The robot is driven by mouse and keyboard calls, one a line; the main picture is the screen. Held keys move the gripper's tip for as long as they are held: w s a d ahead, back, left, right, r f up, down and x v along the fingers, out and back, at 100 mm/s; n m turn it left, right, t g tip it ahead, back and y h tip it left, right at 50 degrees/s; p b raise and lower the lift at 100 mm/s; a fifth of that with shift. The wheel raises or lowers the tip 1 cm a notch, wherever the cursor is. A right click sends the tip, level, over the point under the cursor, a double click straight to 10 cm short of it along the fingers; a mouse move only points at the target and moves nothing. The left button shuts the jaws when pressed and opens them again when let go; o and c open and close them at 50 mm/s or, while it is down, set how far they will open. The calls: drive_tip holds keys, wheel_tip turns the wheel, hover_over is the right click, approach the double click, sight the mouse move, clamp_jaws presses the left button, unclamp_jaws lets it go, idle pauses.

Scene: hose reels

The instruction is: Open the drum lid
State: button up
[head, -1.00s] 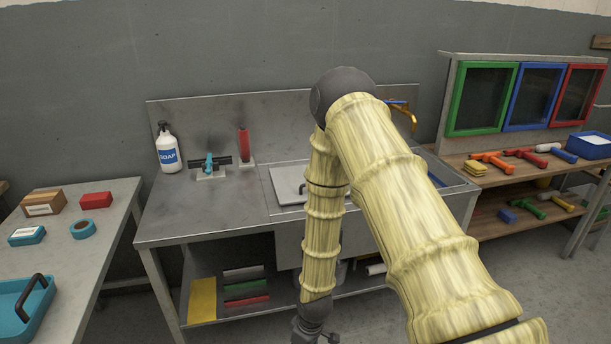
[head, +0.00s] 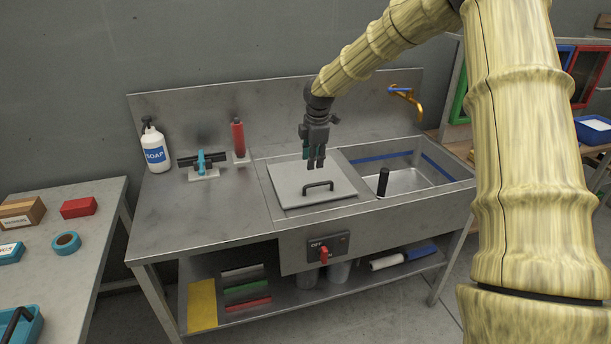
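A flat grey square lid (head: 290,190) with a black bar handle (head: 318,186) lies over the left part of the sink. I take it for the task's lid; no round drum shows in view. My gripper (head: 315,165) points down above the lid, just behind the handle in the picture. It looks apart from the handle and holds nothing that I can see. Its fingers are small and close together here, so their opening is unclear.
The open sink basin (head: 408,182) holds a black upright post (head: 383,182). A soap bottle (head: 155,146), a teal-and-black tool (head: 202,162) and a red cylinder (head: 238,136) stand on the counter's left. A red-handled valve panel (head: 330,246) is on the front.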

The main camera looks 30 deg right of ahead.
drive_tip(key=s, duration=0.1)
drive_tip(key=p, duration=0.1)
hover_over(312, 185)
drive_tip(key=f, duration=0.6)
drive_tip(key=shift+s, duration=0.2)
drive_tip(key=shift+s+f+p, duration=0.15)
drive_tip(key=shift+f+p, duration=0.2)
drive_tip(key=shift+f, duration=0.35)
drive_tip(key=shift+w+f, duration=0.2)
drive_tip(key=shift+f, duration=0.45)
drive_tip(key=shift+w+f, duration=0.2)
drive_tip(key=shift+f, duration=0.4)
drive_tip(key=shift+s, duration=0.1)
drive_tip(key=shift+c, duration=0.2)
clamp_jaws()
